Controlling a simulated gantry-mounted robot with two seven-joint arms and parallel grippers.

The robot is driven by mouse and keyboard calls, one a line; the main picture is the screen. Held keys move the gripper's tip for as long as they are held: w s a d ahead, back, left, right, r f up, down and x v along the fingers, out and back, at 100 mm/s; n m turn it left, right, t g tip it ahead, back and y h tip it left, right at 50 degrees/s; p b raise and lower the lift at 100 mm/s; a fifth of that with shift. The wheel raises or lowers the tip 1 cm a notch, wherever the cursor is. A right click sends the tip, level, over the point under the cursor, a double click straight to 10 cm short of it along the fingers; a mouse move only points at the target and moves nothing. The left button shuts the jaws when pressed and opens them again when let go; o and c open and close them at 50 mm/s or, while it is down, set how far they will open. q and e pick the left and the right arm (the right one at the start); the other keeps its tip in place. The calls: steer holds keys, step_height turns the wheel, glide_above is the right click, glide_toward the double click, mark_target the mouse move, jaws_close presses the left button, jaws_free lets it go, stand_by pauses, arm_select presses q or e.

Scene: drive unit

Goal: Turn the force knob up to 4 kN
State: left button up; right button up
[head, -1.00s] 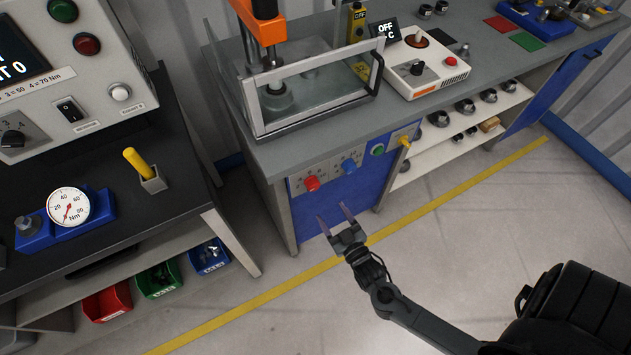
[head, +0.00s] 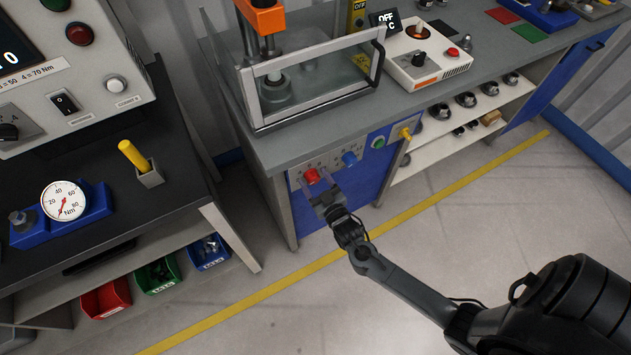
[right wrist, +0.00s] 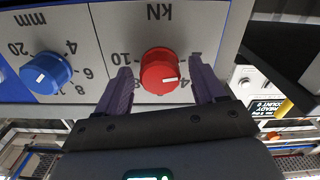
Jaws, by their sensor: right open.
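The red force knob (head: 311,176) is on the front panel of the press bench, below the worktop. In the right wrist view the red knob (right wrist: 160,70) sits under upside-down "kN" lettering, with a short white mark on its face. Scale numbers, 10 and 4 among them, show around it; some are hidden by my fingers. My right gripper (head: 318,184) is at the panel, open. In the right wrist view its two purple fingers (right wrist: 161,75) stand on either side of the red knob. I cannot tell whether they touch it. My left gripper is not in view.
The blue mm knob (head: 349,159) is beside the red one, and it also shows in the right wrist view (right wrist: 47,73). The guarded press (head: 310,85) stands above on the worktop. The floor in front is clear.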

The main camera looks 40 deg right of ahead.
steer(key=c, duration=1.1)
steer(key=shift+o, duration=0.2)
steer(key=shift+m, duration=0.3)
steer(key=shift+m+p, duration=0.5)
steer(key=shift+m, duration=0.1)
steer(key=m+p, duration=0.1)
steer(key=m, duration=0.2)
steer(key=shift+r, duration=0.1)
steer(key=m+p, duration=0.1)
steer(key=m, duration=0.2)
steer(key=shift+m+p, duration=0.45)
steer(key=shift+m, duration=0.45)
